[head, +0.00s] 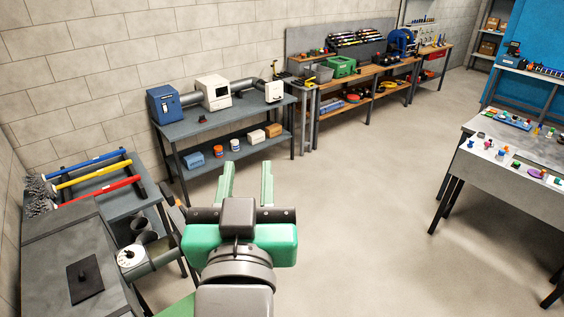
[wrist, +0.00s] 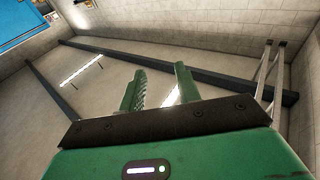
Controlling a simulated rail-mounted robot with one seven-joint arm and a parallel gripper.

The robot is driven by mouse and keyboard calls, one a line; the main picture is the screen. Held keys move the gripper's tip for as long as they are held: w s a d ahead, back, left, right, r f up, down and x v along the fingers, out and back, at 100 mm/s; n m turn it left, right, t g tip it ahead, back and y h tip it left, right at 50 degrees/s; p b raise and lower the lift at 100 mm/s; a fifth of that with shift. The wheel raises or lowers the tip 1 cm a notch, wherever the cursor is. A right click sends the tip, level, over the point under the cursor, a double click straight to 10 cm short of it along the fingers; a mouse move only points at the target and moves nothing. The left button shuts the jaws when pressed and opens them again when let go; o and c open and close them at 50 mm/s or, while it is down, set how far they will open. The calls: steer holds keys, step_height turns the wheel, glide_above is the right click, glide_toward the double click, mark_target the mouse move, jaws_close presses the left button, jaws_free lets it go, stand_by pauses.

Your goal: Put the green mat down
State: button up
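My gripper (head: 247,170) is raised in the middle foreground of the head view, its two pale green fingers standing apart with nothing between them. In the wrist view the gripper (wrist: 160,76) also shows its green fingers parted and empty. I cannot make out a green mat in either view. A flat dark square plate with a knob (head: 85,279) lies on the grey bench at the lower left.
Blue, yellow and red brushes (head: 95,174) lie on a rack at the left. A grey bench (head: 225,122) with boxes and a duct stands behind. A table (head: 542,144) with small parts stands at right. The floor (head: 360,200) between is clear.

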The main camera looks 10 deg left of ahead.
steer(key=s+d+r+m+t+h, duration=0.1)
steer(key=s+d+r+t+h, duration=0.1)
steer(key=s+d+r+t, duration=0.3)
steer(key=s+d+r, duration=0.3)
steer(key=s+r, duration=0.2)
steer(key=shift+s+d+m+h, duration=0.25)
steer(key=shift+s+m+h, duration=0.05)
steer(key=shift+s+h, duration=0.1)
steer(key=shift+r, duration=0.2)
step_height(320, 180, up, 8)
steer(key=p, duration=0.8)
steer(key=shift+r+p, duration=0.2)
steer(key=shift+p, duration=0.1)
steer(key=shift+w+a, duration=0.1)
